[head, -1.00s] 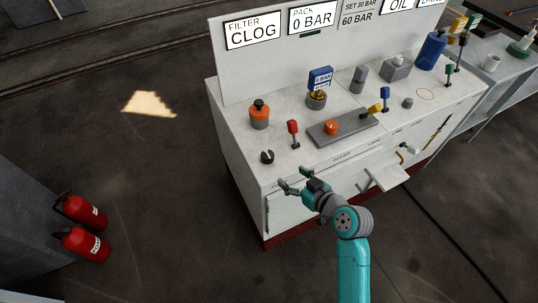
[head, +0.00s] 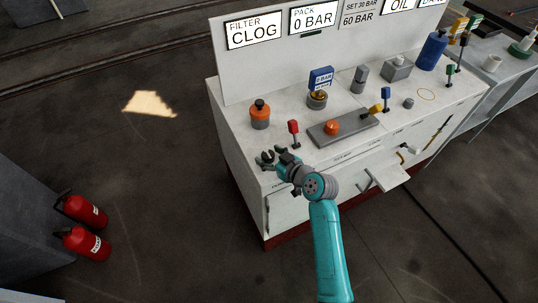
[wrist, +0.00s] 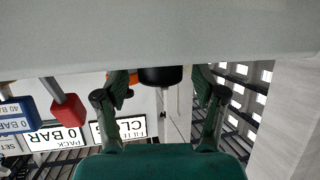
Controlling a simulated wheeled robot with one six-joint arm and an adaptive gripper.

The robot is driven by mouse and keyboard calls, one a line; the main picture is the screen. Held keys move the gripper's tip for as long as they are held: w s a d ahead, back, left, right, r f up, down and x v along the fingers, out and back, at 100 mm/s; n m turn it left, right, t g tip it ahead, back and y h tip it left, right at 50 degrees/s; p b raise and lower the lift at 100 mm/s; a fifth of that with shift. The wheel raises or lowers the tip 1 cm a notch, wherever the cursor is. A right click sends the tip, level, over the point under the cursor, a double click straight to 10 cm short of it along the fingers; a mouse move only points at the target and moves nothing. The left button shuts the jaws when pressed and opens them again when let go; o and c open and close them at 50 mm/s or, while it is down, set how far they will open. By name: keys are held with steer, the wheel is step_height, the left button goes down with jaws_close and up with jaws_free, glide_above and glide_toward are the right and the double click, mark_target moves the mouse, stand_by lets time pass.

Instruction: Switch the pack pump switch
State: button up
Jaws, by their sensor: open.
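A short black round knob (wrist: 161,75), which may be the pack pump switch, stands near the front left corner of the white bench top. No label on it can be read. My gripper (head: 268,158) is at this corner, and its fingers mostly cover the knob in the head view. In the wrist view, which is upside down, my gripper (wrist: 160,92) is open. Its two fingers are on either side of the knob, with gaps. I cannot tell whether either finger touches it. The PACK display (head: 314,17) on the back panel reads 0 BAR.
A red lever (head: 294,128) stands close to my gripper, and shows in the wrist view (wrist: 68,108). An orange cylinder (head: 260,117) is behind. A grey plate with an orange button (head: 332,128) lies to the right. Red extinguishers (head: 86,243) stand on the floor at left.

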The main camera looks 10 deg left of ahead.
steer(key=shift+w+a+f, duration=0.15)
steer(key=shift+a, duration=0.05)
steer(key=c, duration=1.2)
steer(key=shift+o, duration=0.2)
